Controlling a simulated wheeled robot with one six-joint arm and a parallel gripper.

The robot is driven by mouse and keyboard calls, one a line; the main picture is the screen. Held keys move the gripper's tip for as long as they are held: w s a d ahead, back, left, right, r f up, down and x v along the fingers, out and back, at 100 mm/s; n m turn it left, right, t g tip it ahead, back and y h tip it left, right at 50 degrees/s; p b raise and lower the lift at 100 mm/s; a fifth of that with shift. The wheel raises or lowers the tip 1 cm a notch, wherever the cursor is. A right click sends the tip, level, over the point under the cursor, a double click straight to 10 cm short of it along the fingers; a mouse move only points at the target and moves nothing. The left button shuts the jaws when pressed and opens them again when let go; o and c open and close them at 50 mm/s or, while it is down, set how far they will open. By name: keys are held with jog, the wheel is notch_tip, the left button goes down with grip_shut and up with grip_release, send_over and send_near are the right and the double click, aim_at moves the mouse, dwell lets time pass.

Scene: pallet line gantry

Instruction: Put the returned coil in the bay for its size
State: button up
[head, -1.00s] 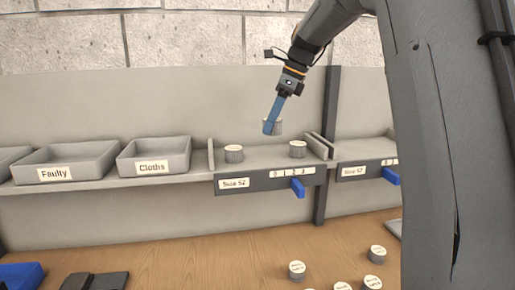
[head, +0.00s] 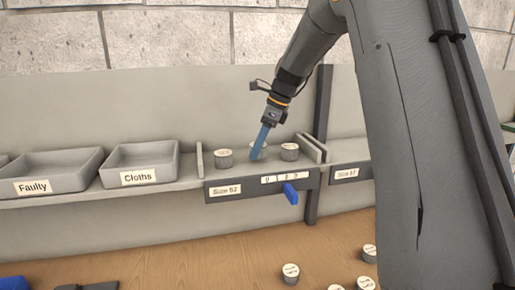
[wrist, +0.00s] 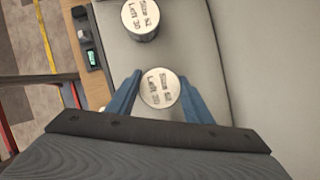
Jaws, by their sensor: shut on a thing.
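The returned coil (wrist: 160,89) is a grey cylinder with a pale top lettered "Size 52" in the wrist view. My gripper (wrist: 160,95) is shut on it, one blue finger on each side. In the head view my gripper (head: 259,150) holds the coil (head: 262,146) low in the Size 52 bay (head: 222,191), between two standing coils, the left one (head: 224,159) and the right one (head: 289,152). I cannot tell whether the held coil touches the bay floor. One neighbouring coil (wrist: 141,18), also lettered "Size 52", shows in the wrist view.
The bay has low side walls and a blue lever (head: 290,194) in front. Trays labelled Cloths (head: 141,178) and Faulty (head: 35,187) stand to the left. Size 57 bay (head: 346,174) is to the right. Several loose coils, one here (head: 290,274), stand on the wooden surface below.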

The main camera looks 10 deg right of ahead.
jog(key=shift+f, duration=0.75)
jog(key=o, duration=1.3)
jog(key=shift+f, duration=0.1)
jog(key=b+v, duration=0.4)
jog(key=v, duration=0.8)
jog(key=shift+d+b, duration=0.15)
jog(key=shift+b, duration=0.2)
jog(key=shift+s, duration=0.1)
